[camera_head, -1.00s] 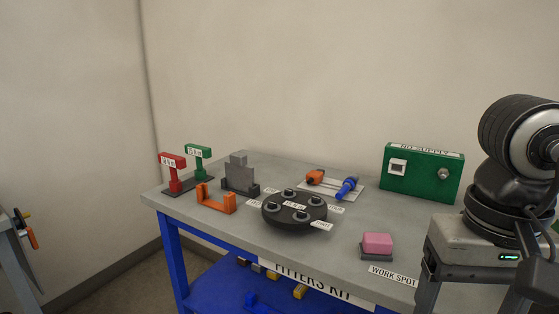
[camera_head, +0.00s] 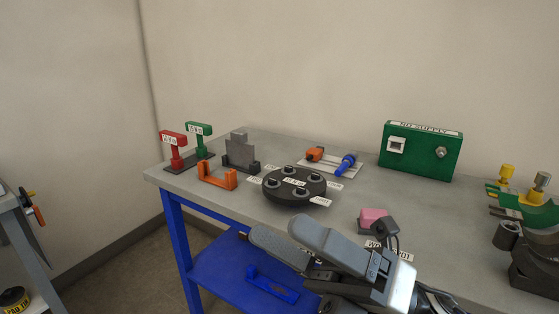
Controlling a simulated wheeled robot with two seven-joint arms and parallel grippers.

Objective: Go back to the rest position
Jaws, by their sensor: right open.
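My right gripper (camera_head: 276,230) reaches in from the lower right of the head view. It is open with nothing between its fingers, in front of the blue-framed workbench (camera_head: 200,186) and over its front edge in the picture. It partly hides the work spot label (camera_head: 400,256) and the blue lower shelf. The pink block (camera_head: 373,216) sits on the bench just behind my gripper's wrist. My left gripper is not in view.
A black round turntable (camera_head: 294,196) stands mid-bench, near an orange bracket (camera_head: 217,177) and a grey block stand (camera_head: 241,152). A green supply box (camera_head: 420,152) stands at the back. A green clamp with yellow knobs (camera_head: 534,210) is at the right.

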